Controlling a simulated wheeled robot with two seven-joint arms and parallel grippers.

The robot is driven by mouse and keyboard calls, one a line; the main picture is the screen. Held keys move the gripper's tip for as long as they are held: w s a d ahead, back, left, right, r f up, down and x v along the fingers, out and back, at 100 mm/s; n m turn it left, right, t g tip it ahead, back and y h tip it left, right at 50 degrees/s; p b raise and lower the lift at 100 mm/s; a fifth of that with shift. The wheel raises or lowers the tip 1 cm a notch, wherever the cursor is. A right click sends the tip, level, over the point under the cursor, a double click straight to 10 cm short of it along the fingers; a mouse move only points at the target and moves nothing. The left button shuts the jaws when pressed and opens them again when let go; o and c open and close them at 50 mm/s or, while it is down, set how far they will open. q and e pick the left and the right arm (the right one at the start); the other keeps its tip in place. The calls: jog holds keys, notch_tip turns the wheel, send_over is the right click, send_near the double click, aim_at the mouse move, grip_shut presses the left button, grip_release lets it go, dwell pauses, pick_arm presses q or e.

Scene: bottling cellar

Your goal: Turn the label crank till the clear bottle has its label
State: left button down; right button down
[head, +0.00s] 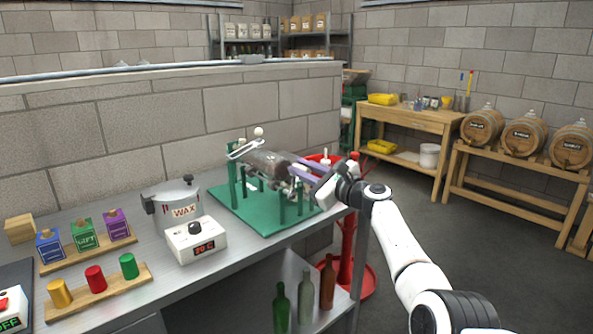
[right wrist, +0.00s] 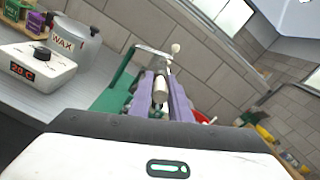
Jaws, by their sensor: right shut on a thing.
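The labelling machine has a green base plate (head: 222,204) on the metal bench, with several green posts. A clear, greyish bottle (head: 268,163) lies on its side across the posts; I cannot make out a label on it. A metal arm with a white ball (head: 258,132) rises at the machine's far side and also shows in the right wrist view (right wrist: 175,48). My right gripper (head: 300,171) reaches the machine's right end. In the right wrist view its purple fingers (right wrist: 161,90) are shut on a pale cylinder, seemingly the crank handle (right wrist: 160,91). My left gripper is out of view.
A wax pot (head: 172,212) and a temperature box (head: 195,240) stand left of the machine. Label blocks and coloured capsules on wooden racks (head: 95,295) lie farther left. A red stand (head: 347,262) is beside the bench's right end; bottles stand on the shelf below.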

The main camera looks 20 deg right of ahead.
jog(key=shift+w+d+m, duration=0.2)
jog(key=shift+d+m, duration=0.2)
jog(key=shift+d, duration=0.2)
jog(key=c, duration=1.7)
grip_release()
jog(key=shift+f, duration=0.15)
jog(key=shift+a, duration=0.1)
jog(key=shift+s, duration=0.1)
jog(key=shift+p+v, duration=0.75)
jog(key=shift+p, duration=0.1)
jog(key=p+v, duration=0.1)
jog(key=v, duration=0.7)
jog(key=shift+s, duration=0.3)
jog(key=shift+f, duration=0.1)
